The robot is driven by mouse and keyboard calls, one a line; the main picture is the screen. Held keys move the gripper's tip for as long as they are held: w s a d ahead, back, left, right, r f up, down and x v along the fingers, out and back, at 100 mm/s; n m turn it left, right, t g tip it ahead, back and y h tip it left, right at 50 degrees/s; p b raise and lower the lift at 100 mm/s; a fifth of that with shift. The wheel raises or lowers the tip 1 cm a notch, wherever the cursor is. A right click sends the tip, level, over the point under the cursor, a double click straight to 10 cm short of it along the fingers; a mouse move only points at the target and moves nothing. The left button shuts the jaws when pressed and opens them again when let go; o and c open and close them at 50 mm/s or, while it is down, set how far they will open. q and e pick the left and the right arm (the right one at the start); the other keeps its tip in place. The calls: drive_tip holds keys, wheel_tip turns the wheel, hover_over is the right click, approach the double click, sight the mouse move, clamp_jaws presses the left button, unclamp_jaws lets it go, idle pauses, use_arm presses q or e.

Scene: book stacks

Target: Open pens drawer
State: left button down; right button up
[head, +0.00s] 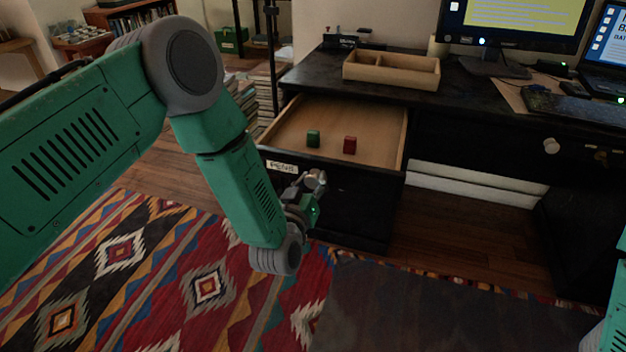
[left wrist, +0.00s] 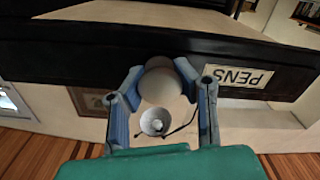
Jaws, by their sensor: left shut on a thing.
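The pens drawer (head: 375,118) stands pulled out from the left part of the black desk, its wooden inside showing. A small green block (head: 313,138) and a small red block (head: 350,144) lie in it. Its black front carries a white PENS label (head: 282,167), which appears upside down in the left wrist view (left wrist: 238,77). My left gripper (head: 313,187) is at the drawer front, right of the label. In the left wrist view its two blue-grey fingers are shut around the round pale knob (left wrist: 160,84). My right gripper is out of frame.
A wooden tray (head: 391,70), a monitor (head: 512,22) and a laptop (head: 604,50) stand on the desk (head: 470,92). Another pale knob (head: 550,145) is on the desk's right front. A patterned rug (head: 130,270) covers the floor in front. Books are stacked behind the drawer's left side.

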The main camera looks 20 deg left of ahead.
use_arm(q)
drive_tip(key=shift+s+f, duration=0.1)
drive_tip(key=shift+f, duration=0.15)
drive_tip(key=c, duration=1.1)
unclamp_jaws()
drive_tip(key=shift+r, duration=0.1)
drive_tip(key=s, duration=1.1)
drive_tip(key=shift+s+a, duration=0.15)
drive_tip(key=shift+s, duration=0.2)
